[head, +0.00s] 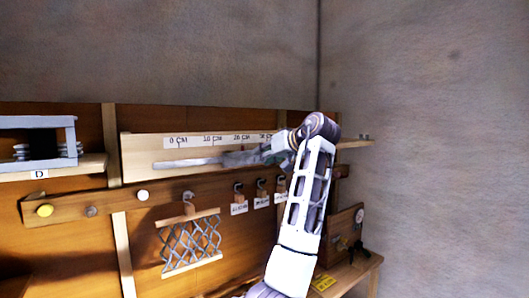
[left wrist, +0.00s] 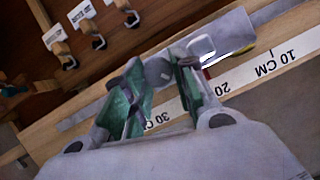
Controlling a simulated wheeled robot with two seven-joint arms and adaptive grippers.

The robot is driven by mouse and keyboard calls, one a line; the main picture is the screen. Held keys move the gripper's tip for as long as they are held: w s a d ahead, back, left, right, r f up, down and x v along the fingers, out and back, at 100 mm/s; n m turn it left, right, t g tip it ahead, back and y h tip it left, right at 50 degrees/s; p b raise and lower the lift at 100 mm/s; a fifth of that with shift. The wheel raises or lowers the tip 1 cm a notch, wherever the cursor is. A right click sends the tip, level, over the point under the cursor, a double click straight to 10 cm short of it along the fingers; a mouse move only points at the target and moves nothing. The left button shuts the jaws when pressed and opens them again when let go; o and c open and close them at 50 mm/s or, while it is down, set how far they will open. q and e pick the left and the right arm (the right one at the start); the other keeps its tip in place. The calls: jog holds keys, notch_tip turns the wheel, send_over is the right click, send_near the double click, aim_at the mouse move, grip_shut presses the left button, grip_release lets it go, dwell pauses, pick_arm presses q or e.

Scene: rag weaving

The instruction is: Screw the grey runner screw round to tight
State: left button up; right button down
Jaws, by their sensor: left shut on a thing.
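My left gripper (head: 243,157) reaches the ruled board from the right in the head view. In the left wrist view its two green-padded fingers (left wrist: 158,78) are closed on the grey runner screw (left wrist: 158,70), whose head shows between them. The screw is hidden behind the gripper in the head view. A flat grey bar (head: 190,163) runs along the board under the scale, left of my gripper. I cannot tell how tight the screw sits. My right gripper is not in view.
The pale scale strip (head: 195,141) has centimetre marks. Below it are a peg rail (head: 115,203), a hanging wire lattice (head: 190,243) and several labelled hooks (head: 239,190). A grey frame (head: 38,122) stands on the left shelf. A small bench (head: 352,272) is at lower right.

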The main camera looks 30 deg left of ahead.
pick_arm(q)
jog(key=shift+m+g+p, duration=0.3)
jog(key=shift+m+p, duration=0.2)
jog(key=shift+w, duration=0.1)
jog(key=shift+w+d+f+m+g+y+p, duration=0.15)
jog(key=shift+m+g+y, duration=0.2)
jog(key=shift+m, duration=0.3)
jog(key=shift+s+a+m+g+y+p, duration=0.15)
jog(key=shift+m+g+y, duration=0.2)
jog(key=shift+m, duration=0.3)
jog(key=shift+w+d, duration=0.1)
jog(key=shift+w, duration=0.05)
jog(key=shift+m+g+y, duration=0.3)
jog(key=shift+m, duration=0.4)
jog(key=o, duration=1.1)
jog(key=shift+w, duration=0.1)
